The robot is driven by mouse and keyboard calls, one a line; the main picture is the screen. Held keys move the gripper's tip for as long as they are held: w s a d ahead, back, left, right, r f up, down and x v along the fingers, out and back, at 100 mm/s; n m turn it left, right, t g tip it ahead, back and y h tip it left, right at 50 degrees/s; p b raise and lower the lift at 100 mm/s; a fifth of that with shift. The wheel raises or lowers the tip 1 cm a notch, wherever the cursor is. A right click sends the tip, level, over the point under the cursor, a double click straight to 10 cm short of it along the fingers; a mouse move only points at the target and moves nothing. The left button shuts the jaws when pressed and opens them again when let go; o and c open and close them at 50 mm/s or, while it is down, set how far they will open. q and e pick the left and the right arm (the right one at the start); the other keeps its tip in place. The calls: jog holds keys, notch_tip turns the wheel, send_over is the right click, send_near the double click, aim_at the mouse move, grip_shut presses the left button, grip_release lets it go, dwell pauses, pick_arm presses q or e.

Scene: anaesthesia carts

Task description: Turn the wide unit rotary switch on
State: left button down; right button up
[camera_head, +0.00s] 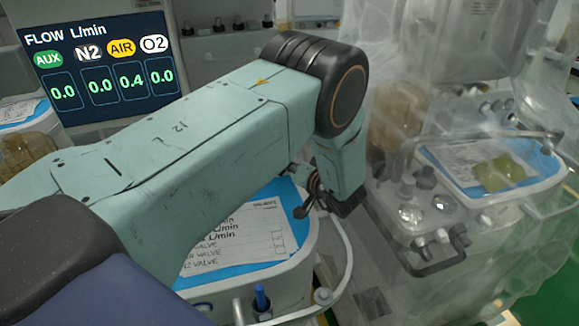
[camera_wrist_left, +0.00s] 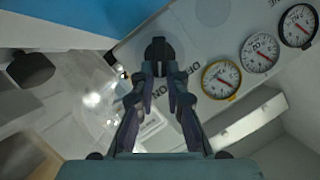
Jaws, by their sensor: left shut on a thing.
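The rotary switch (camera_wrist_left: 158,50) is a black knob on a pale panel in the left wrist view, with dark lettering beside it that is partly hidden. My left gripper (camera_wrist_left: 160,72) has its two fingers on either side of the knob, shut on it. The knob is hidden there. My right gripper is in neither view.
Round gauges (camera_wrist_left: 221,79) line the panel right of the knob. A flow screen (camera_head: 100,68) reads 0.0, 0.0, 0.4, 0.0. A printed sheet (camera_head: 245,238) lies on the nearer unit, edged by a pale curved rail (camera_head: 347,255). A plastic-draped cart (camera_head: 470,240) stands close at right.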

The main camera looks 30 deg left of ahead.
pick_arm(q)
jog(key=c, duration=1.4)
grip_release()
jog(key=shift+o, duration=0.2)
jog(key=shift+d, duration=0.1)
jog(key=v, duration=0.7)
jog(key=shift+s+d, duration=0.1)
jog(key=shift+r, duration=0.1)
jog(key=shift+r, duration=0.1)
